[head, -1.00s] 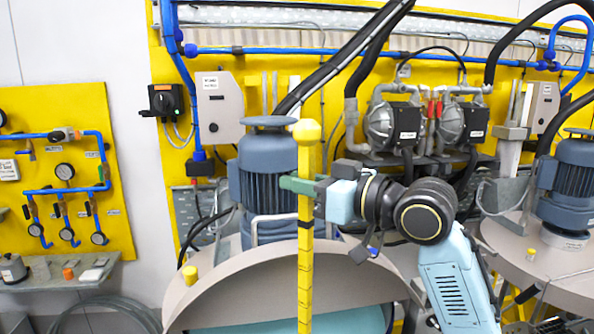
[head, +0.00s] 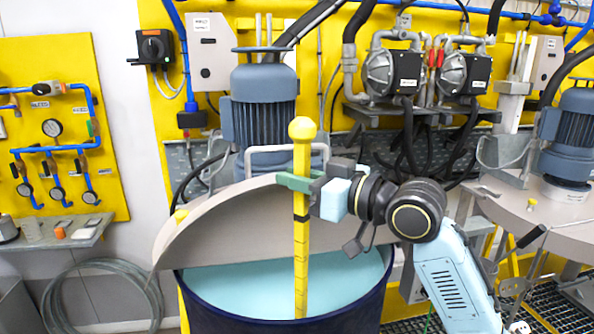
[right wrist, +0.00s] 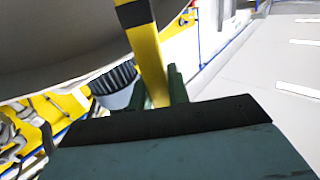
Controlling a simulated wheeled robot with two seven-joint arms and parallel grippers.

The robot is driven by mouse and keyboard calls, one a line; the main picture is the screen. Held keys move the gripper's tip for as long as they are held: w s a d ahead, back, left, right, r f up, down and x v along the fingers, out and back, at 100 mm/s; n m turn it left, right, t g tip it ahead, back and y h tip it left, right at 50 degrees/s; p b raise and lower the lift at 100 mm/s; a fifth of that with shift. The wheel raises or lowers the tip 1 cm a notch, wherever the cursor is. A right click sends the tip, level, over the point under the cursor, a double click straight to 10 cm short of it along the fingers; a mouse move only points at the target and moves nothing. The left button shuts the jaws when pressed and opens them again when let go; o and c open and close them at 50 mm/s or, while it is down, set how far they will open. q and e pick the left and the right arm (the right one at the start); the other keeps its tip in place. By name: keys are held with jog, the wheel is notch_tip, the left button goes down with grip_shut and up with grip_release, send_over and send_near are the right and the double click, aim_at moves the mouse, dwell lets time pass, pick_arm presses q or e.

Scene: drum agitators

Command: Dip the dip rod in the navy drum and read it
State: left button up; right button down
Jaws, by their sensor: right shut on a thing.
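The yellow dip rod (head: 301,235) stands upright in the head view, with a knob on top and dark marks down its length. My right gripper (head: 297,182) is shut on it below the knob. The rod also shows between the fingers in the right wrist view (right wrist: 148,60). The navy drum (head: 285,325) is at the bottom centre, with pale blue liquid (head: 240,288) in its half-open top. The rod's lower part overlaps the liquid in the picture; whether its tip is in the liquid I cannot tell. My left gripper is not in view.
A grey half lid (head: 230,230) covers the drum's back part, with a blue motor (head: 262,115) behind it. Another lidded drum with a motor (head: 572,135) stands at right. A small shelf (head: 60,232) and coiled hose (head: 100,290) are at left.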

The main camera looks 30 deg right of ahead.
aim_at(306, 273)
notch_tip(306, 273, down, 15)
jog(key=b, duration=0.9)
jog(key=shift+f+b, duration=0.15)
jog(key=shift+b, duration=0.25)
jog(key=shift+f, duration=0.35)
jog(key=shift+f+b, duration=0.45)
jog(key=shift+f, duration=0.05)
jog(key=shift+d+f, duration=0.1)
jog(key=shift+f, duration=0.45)
jog(key=shift+f+b, duration=0.1)
jog(key=shift+b, duration=0.2)
jog(key=shift+f, duration=0.25)
jog(key=shift+p, duration=0.3)
dwell(0.5)
